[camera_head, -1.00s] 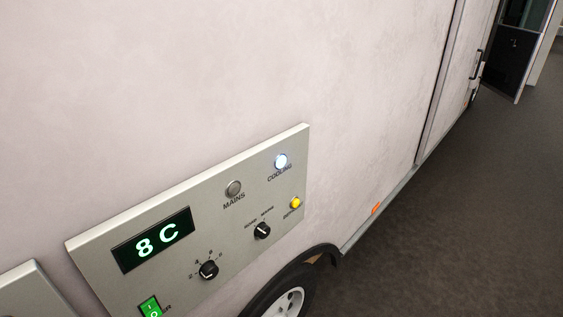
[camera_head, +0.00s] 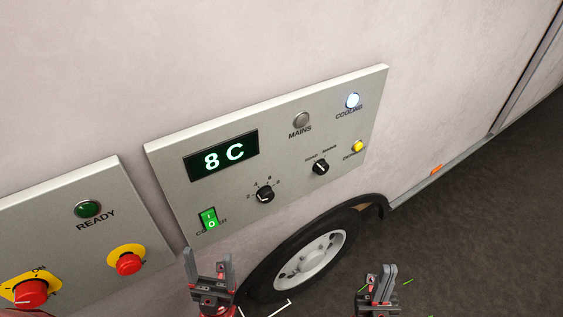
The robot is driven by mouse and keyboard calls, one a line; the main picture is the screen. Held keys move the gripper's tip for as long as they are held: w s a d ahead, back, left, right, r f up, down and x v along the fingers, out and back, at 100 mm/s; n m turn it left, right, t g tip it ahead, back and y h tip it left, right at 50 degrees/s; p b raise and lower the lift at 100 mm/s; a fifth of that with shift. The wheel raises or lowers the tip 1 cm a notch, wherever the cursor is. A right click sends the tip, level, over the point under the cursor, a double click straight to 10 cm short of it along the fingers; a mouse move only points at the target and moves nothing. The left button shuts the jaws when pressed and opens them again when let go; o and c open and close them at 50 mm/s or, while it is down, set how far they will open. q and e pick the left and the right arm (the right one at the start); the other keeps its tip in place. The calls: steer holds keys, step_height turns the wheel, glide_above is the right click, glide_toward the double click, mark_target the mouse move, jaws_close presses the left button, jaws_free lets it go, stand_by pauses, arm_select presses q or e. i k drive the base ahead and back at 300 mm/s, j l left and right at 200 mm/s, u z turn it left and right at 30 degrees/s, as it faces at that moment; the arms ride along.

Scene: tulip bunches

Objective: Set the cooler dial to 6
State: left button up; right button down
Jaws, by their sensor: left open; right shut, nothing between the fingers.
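The cooler dial (camera_head: 265,194) is a small black knob with printed numbers around its top. It sits on a grey control panel (camera_head: 300,170) on the vehicle's side, below the display (camera_head: 222,155), which reads 8 C. The exact number the dial points at is too small to tell. My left gripper (camera_head: 208,262) is open and empty, below the panel and to the lower left of the dial. My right gripper (camera_head: 384,276) is shut and empty, to the lower right of the dial and apart from the panel.
A green rocker switch (camera_head: 208,219) is left of the dial; a second black knob (camera_head: 320,167) is right of it. A left panel has red knobs (camera_head: 130,264) and a READY lamp (camera_head: 88,209). The COOLING lamp (camera_head: 352,100) is lit. A wheel (camera_head: 310,262) is below; dark floor (camera_head: 480,240) is open.

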mark_target(266, 195)
steer(key=k+l, duration=0.4)
steer(key=k+l+u, duration=0.15)
steer(key=k+l, duration=0.25)
steer(key=l, duration=0.25)
